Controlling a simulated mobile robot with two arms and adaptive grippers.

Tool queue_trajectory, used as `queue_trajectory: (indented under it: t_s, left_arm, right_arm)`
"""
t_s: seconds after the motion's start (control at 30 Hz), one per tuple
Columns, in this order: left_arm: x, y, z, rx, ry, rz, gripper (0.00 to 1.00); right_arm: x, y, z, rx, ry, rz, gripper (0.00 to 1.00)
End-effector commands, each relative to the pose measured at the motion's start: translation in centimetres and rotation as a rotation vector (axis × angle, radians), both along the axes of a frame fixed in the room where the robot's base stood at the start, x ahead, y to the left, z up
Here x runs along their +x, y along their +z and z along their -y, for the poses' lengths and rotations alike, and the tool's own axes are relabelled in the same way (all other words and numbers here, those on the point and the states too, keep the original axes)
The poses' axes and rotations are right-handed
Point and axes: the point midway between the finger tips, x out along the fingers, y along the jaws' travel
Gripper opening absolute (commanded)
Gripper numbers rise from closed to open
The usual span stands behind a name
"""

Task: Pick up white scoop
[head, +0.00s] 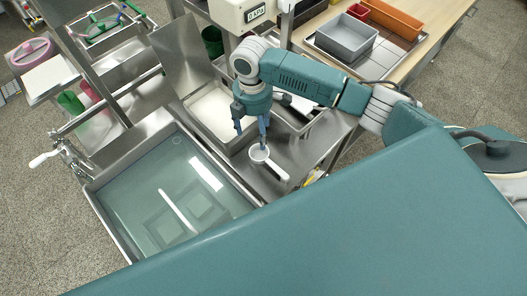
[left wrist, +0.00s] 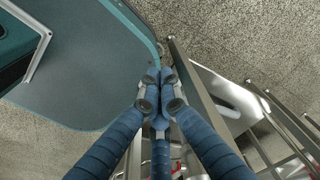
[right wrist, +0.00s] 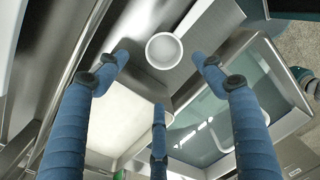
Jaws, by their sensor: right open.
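The white scoop (head: 259,154) lies on the steel counter (head: 310,158) right of the sink, its handle pointing down and to the right. In the right wrist view its round cup (right wrist: 164,50) faces the camera, with the handle running to the top right. My right gripper (head: 250,136) is open and empty, fingers pointing down over the scoop's cup end. One finger overlaps the cup's edge in the head view; I cannot tell whether it touches. My left gripper (left wrist: 160,82) has its fingertips together with nothing visible between them. It is not in the head view.
A water-filled sink (head: 150,190) lies left of the scoop. A white-bottomed steel tray (head: 212,115) stands just behind it. A grey bin (head: 346,38) and an orange bin (head: 392,18) stand at the back right. My teal body covers the lower right.

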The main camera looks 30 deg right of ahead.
Motion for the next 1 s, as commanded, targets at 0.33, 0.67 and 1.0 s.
queue_trajectory:
  t_s: [0.33, 0.67, 1.0]
  left_arm:
    - [-4.4, 0.4, -0.7, 0.009, -0.003, -0.060, 0.00]
    - [-1.4, 2.2, -0.4, 0.005, -0.004, -0.017, 0.00]
    - [-1.6, 2.2, -0.5, 0.006, -0.003, -0.021, 0.00]
  right_arm:
    - [-0.5, -4.5, -0.1, 0.000, 0.000, -0.002, 0.69]
    - [-1.3, -8.6, -0.2, 0.000, -0.001, -0.003, 0.69]
    - [-1.3, -9.9, -0.2, 0.000, 0.001, 0.001, 0.69]
